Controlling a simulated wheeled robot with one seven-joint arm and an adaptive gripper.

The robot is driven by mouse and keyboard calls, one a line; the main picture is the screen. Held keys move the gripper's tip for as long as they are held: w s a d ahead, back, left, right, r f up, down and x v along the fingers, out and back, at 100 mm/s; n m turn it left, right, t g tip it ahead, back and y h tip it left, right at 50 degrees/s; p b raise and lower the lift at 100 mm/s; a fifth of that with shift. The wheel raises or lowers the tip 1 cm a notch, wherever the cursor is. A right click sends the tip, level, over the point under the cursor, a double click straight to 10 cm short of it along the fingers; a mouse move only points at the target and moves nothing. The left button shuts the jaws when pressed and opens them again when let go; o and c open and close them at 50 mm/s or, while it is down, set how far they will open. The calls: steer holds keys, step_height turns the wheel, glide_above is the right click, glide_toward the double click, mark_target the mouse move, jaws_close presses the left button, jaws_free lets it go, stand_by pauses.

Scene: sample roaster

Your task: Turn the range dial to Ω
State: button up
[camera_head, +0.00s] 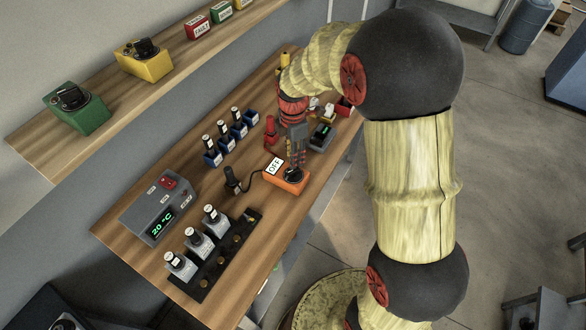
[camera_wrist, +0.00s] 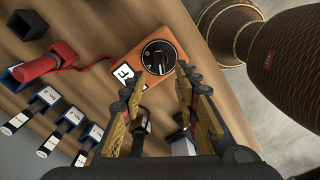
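The range dial (camera_head: 293,174) is a round black knob on top of an orange meter box (camera_head: 283,184). A white sign reading OFF (camera_head: 275,166) is at the box's left. In the wrist view the dial (camera_wrist: 159,57) shows a white pointer line and small marks around it, too small to read for certain. My gripper (camera_head: 296,160) is just above the box, its fingers pointing down. In the wrist view my gripper (camera_wrist: 156,84) has its two fingers apart, with nothing between them; the dial lies just beyond the fingertips, and I see no contact.
A grey unit reading 20 °C (camera_head: 152,218) and a black rack with grey handled pieces (camera_head: 205,262) are left of the box. Blue holders (camera_head: 225,140) stand behind. A dark probe (camera_head: 232,181) with a cable is close by. A red handled probe (camera_wrist: 48,62) is also near.

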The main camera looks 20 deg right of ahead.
mark_target(294, 172)
steer(key=shift+f+n, duration=0.2)
steer(key=shift+n, duration=0.3)
step_height(294, 172, down, 7)
steer(key=shift+f+b, duration=0.2)
steer(key=shift+b, duration=0.4)
steer(key=shift+c, duration=0.7)
jaws_close()
